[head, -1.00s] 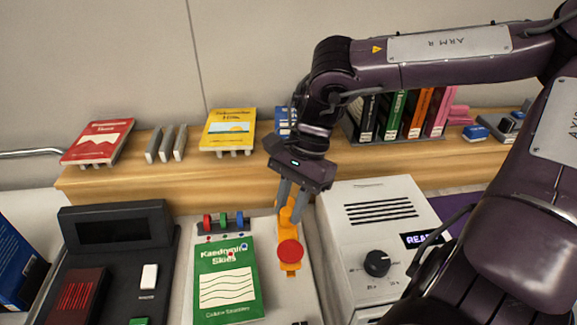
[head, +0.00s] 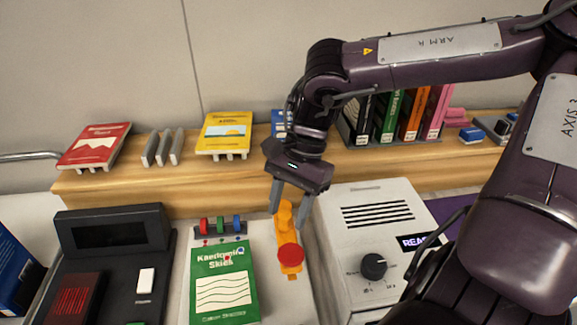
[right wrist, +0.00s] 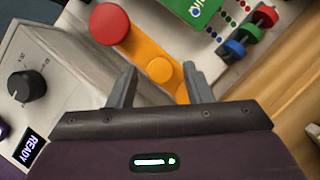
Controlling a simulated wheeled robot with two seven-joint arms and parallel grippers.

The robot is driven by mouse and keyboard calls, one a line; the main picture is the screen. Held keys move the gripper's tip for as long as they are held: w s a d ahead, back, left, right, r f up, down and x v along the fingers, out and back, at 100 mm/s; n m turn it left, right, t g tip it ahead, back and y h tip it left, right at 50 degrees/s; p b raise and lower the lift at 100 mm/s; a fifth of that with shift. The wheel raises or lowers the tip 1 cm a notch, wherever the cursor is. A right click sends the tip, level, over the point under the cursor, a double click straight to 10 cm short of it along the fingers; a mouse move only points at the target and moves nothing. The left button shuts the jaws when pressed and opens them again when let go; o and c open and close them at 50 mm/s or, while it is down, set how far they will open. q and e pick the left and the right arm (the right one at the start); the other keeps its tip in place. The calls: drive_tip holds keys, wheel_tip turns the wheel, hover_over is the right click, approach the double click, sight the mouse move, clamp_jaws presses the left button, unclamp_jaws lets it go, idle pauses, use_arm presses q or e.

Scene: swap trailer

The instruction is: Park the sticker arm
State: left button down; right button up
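The sticker arm (head: 286,237) is orange with a round red pad at its front end. It lies beside the green book (head: 223,287), to the book's right, pointing toward the front. My right gripper (head: 287,215) is above the arm's rear end, its two fingers spread apart. In the right wrist view the orange arm (right wrist: 160,69) shows between and beyond the open fingertips (right wrist: 158,80), with a gap on both sides. The red pad (right wrist: 109,24) lies to the left there. My left gripper is not in view.
A white machine (head: 380,215) with a black dial and READY display stands close on the right. Red, green and blue stampers (head: 221,225) sit behind the green book. A wooden shelf (head: 240,188) with books runs behind. A dark console (head: 112,250) stands left.

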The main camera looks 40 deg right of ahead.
drive_tip(key=v, duration=0.7)
drive_tip(key=shift+r, duration=0.4)
drive_tip(key=shift+d, duration=0.1)
